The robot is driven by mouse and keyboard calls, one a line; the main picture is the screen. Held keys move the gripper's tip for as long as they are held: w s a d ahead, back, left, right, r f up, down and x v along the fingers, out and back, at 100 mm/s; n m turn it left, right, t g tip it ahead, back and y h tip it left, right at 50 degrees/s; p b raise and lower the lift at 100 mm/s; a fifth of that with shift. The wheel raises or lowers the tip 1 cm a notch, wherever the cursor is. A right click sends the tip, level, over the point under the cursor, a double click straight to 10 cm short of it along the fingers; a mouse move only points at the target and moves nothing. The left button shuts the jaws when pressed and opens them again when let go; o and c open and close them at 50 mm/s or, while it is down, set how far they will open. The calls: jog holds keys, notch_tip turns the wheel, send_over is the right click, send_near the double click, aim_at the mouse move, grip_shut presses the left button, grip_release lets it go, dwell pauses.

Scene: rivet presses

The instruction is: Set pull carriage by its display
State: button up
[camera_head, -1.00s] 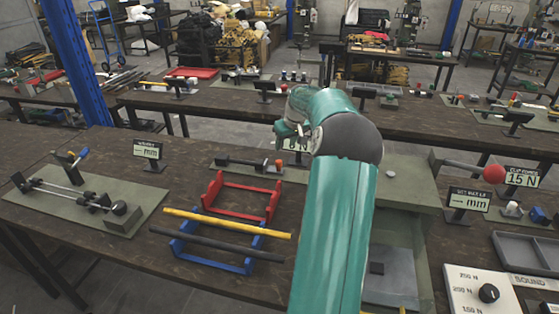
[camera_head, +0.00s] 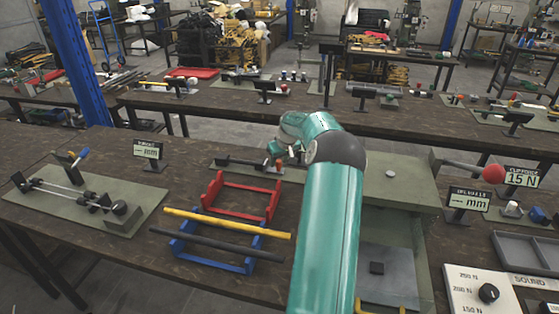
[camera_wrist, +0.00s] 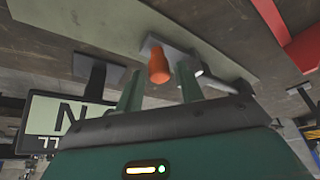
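The pull carriage has an orange knob (camera_wrist: 158,68) on a grey block, over a pale green plate. In the head view the knob (camera_head: 279,163) shows just left of my wrist, at the right end of a dark rail (camera_head: 243,163). My gripper (camera_wrist: 160,86) is open. Its two green fingers stand apart, with the knob between them in the wrist view; I cannot tell whether they touch it. The pull display (camera_wrist: 62,117) is upside down at the left of the wrist view, showing an "N"; its number is cut off. In the head view my arm hides this display.
A red rack (camera_head: 240,196) and a blue rack (camera_head: 222,246) holding yellow and black bars stand in front of the carriage. A green press housing (camera_head: 405,190) with a red ball lever (camera_head: 493,173) stands right of my arm. Another slide fixture (camera_head: 85,205) lies far left.

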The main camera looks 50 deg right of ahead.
grip_shut()
jog(key=shift+s+d, duration=0.35)
jog(key=shift+s, duration=0.5)
jog(key=shift+o, duration=1.4)
grip_release()
jog(key=shift+w, duration=0.1)
jog(key=shift+r, duration=0.1)
jog(key=v, duration=1.3)
jog(key=shift+r, duration=0.3)
